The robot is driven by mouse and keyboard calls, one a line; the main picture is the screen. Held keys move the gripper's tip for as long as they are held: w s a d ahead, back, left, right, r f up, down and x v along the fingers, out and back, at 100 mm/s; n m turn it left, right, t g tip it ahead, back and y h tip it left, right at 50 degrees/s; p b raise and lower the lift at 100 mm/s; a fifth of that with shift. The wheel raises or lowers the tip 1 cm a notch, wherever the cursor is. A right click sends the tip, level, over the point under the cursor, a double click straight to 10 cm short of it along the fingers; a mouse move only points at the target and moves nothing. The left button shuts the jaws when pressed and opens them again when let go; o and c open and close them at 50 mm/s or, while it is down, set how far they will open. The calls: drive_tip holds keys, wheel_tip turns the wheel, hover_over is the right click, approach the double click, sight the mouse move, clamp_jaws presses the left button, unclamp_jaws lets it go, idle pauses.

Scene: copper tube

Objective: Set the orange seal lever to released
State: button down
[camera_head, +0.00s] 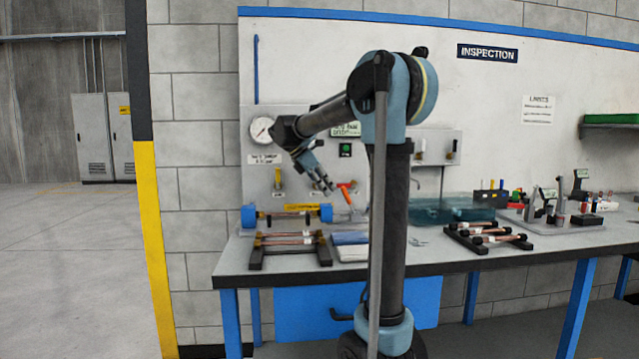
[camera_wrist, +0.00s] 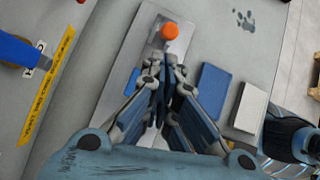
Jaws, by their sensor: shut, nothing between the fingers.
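The orange seal lever (camera_head: 346,193) stands on the bench below the gauge panel, its orange end leaning up and to the left. In the wrist view its round orange knob (camera_wrist: 169,32) sits over a metal plate (camera_wrist: 113,98), seen nearly end-on. My gripper (camera_head: 328,187) is just left of the lever in the head view, pointing down. In the wrist view the shut, empty fingertips (camera_wrist: 165,65) lie just below the knob in the picture. I cannot tell whether they touch the lever. The lever's lower shaft is partly hidden there by the fingers.
A blue-ended test fixture (camera_head: 249,216) with a copper tube lies left of the lever. A tube rack (camera_head: 290,250) stands in front. A blue pad (camera_wrist: 214,88) and a white pad (camera_wrist: 250,107) lie beside the plate. The gauge panel (camera_head: 261,130) rises behind.

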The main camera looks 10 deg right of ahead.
sight(349, 201)
drive_tip(key=shift+x, duration=1.55)
drive_tip(key=shift+r, duration=0.1)
drive_tip(key=shift+d+r+y, duration=0.2)
drive_tip(key=shift+d+y, duration=0.05)
drive_tip(key=shift+y, duration=0.15)
